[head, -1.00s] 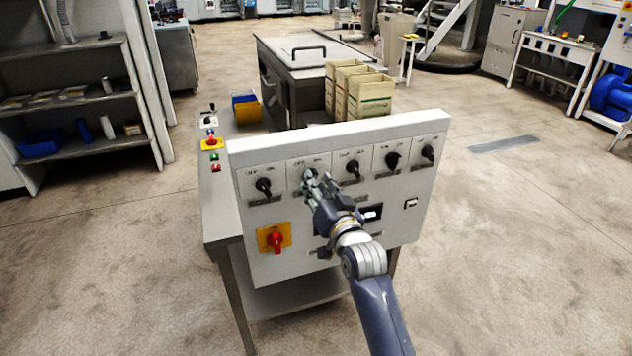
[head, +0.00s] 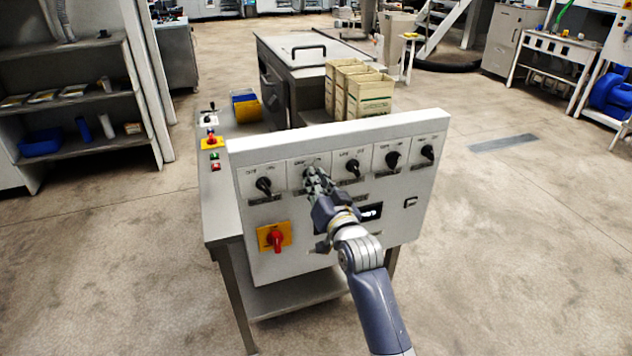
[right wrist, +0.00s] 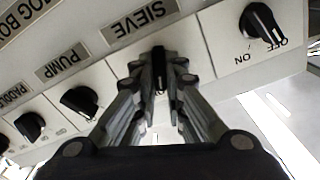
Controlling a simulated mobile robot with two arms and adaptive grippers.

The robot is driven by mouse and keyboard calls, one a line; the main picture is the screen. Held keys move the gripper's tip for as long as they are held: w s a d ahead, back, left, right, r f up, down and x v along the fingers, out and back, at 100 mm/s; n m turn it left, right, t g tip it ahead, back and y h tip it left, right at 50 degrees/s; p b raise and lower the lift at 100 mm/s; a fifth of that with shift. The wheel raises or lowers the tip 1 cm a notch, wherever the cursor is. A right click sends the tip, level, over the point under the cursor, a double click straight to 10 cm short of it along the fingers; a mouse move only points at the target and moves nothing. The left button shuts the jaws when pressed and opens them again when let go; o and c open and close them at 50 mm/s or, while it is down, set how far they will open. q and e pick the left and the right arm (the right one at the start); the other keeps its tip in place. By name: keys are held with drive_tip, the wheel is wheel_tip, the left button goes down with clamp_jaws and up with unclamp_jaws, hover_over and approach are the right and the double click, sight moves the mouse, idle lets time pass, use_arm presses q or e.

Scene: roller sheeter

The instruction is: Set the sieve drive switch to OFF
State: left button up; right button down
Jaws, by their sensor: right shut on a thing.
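The control panel (head: 340,225) is an upright white box with a row of several black rotary switches. My right gripper (head: 312,180) is at the second switch from the left and covers most of it. In the right wrist view, the gripper (right wrist: 159,82) is shut on a black knob (right wrist: 158,62) beside the SIEVE label (right wrist: 140,22). Which way this knob points cannot be told. My left gripper is not in view.
The leftmost switch (head: 264,187) is close beside my gripper. The PUMP switch (right wrist: 80,101) is on the other side. A red knob on a yellow plate (head: 263,238) is lower left. Tan boxes (head: 369,97) stand behind the panel.

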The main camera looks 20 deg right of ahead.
drive_tip(key=shift+a+n+p, duration=0.15)
drive_tip(key=shift+n+p, duration=2.25)
drive_tip(key=shift+n, duration=2.1)
drive_tip(key=c, duration=1.7)
unclamp_jaws()
drive_tip(key=shift+o, duration=0.2)
drive_tip(key=s, duration=1.2)
drive_tip(key=shift+d, duration=0.2)
